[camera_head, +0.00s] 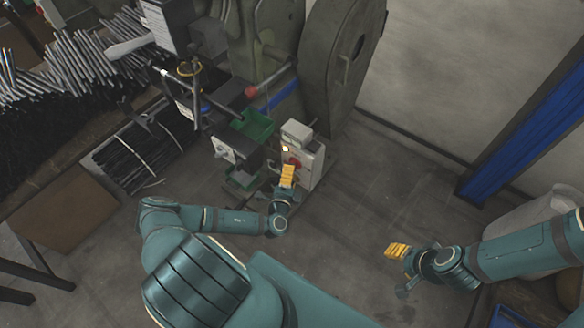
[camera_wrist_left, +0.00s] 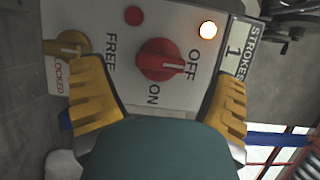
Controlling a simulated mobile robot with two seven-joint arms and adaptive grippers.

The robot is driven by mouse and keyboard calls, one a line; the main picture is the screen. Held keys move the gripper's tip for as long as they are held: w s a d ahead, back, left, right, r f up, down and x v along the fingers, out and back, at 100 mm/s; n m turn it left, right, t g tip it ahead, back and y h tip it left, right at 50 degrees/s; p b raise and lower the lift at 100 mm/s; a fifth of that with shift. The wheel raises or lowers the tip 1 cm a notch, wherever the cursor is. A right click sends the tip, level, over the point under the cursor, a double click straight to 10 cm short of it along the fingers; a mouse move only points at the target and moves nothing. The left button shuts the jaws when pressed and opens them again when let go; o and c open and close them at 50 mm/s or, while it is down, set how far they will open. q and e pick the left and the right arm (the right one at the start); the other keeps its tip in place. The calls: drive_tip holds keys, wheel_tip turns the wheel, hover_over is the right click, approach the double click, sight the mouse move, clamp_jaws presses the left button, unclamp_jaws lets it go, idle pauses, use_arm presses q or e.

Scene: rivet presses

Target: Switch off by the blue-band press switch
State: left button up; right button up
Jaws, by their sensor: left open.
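The press (camera_head: 335,60) with a blue band (camera_head: 277,97) stands at the top centre of the head view. Its grey switch box (camera_head: 313,165) is at the press's lower front. In the left wrist view the red rotary switch knob (camera_wrist_left: 160,68) sits near OFF and ON labels. Its white mark lies on the side toward OFF. A round lamp (camera_wrist_left: 208,30) is lit. My left gripper (camera_head: 287,176) is open in front of the box, its fingers on either side of the knob in the wrist view; I cannot tell contact. My right gripper (camera_head: 397,250) is away from the box.
A yellow selector (camera_wrist_left: 66,47) marked FREE and LOCKED and a small red button (camera_wrist_left: 134,16) share the panel. Green bins (camera_head: 252,125) stand left of the box. Metal rods (camera_head: 75,65) are at the left. A blue post (camera_head: 530,120) is at the right. Floor between is clear.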

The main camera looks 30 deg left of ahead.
use_arm(q)
drive_tip(key=v, duration=0.8)
drive_tip(key=shift+s, duration=0.4)
drive_tip(key=shift+d+r, duration=0.1)
drive_tip(key=shift+d, duration=0.05)
